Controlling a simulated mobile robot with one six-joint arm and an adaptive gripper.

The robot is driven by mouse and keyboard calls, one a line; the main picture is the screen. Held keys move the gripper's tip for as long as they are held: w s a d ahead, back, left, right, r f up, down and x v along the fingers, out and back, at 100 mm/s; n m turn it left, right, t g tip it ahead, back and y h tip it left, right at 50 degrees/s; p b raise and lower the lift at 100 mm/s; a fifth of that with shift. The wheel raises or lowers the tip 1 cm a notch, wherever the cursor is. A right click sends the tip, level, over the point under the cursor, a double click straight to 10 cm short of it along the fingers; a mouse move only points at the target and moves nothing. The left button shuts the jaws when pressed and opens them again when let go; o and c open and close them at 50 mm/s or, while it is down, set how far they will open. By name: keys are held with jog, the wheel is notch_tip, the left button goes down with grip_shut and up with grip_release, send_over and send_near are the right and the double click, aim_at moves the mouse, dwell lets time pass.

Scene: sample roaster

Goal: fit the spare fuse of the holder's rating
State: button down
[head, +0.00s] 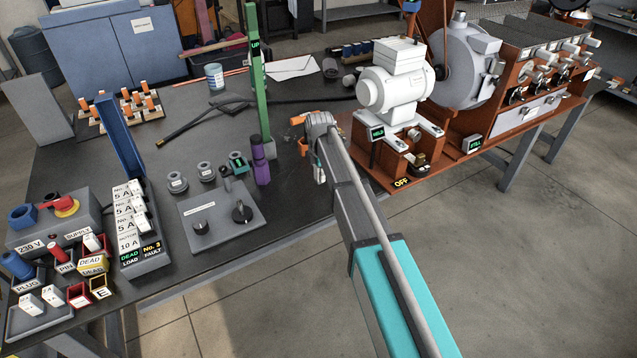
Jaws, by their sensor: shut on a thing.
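The fuse holder (146,262) is a grey block at the left of the bench. Its white labels read 5 A on several ways and MOTOR 10 A on the nearest. Lit signs on its front read DEAD LOAD and No. 3 FAULT. A blue upright panel (118,130) stands behind it. White fuse-like pieces (53,295) lie on a grey tray at the front left. My gripper (318,172) is over the bench's front edge, right of the purple bottle-shaped thing and well away from the holder. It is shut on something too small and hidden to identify.
A supply box (85,222) with a red knob stands left of the holder. A grey panel with knobs (212,222) and a green post (257,80) stand between holder and gripper. The roaster (466,75) and its motor (396,85) are at right. Orange-topped pieces (127,105) stand behind.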

jog(key=shift+f+b, duration=1.3)
jog(key=shift+f, duration=0.3)
jog(key=shift+f, duration=0.15)
jog(key=shift+c, duration=1.9)
grip_release()
jog(key=shift+r, duration=0.2)
notch_tip(320, 180, up, 12)
jog(key=p, duration=1.2)
